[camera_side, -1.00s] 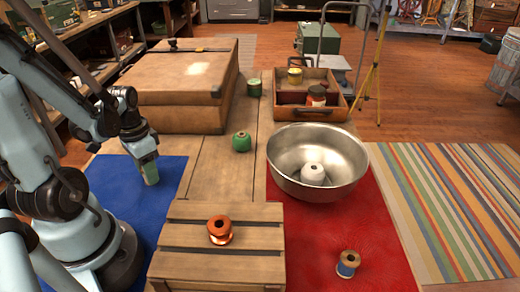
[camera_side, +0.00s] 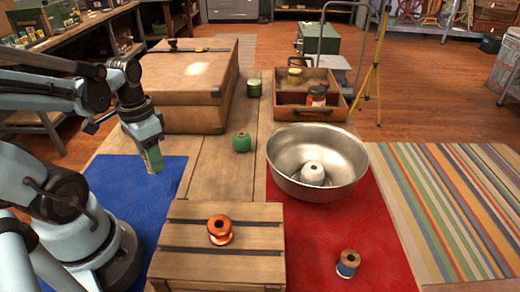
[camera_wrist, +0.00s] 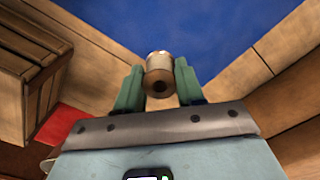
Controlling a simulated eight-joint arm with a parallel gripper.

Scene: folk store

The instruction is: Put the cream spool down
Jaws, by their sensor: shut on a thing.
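My gripper (camera_side: 153,158) hangs over the far part of the blue mat (camera_side: 130,200), left of the wooden table strip. In the wrist view, the green fingers of my gripper (camera_wrist: 159,88) are shut on the cream spool (camera_wrist: 160,62), which sits between the fingertips with one end and its dark hole toward the camera. The blue mat (camera_wrist: 225,30) shows beyond the spool. In the side view the spool is mostly hidden by the fingers, and I cannot tell its exact height above the mat.
A slatted crate (camera_side: 185,240) bears an orange spool (camera_side: 219,230). A green spool (camera_side: 242,142) stands on the wood near the large box (camera_side: 180,110). The blue mat's visible surface is clear.

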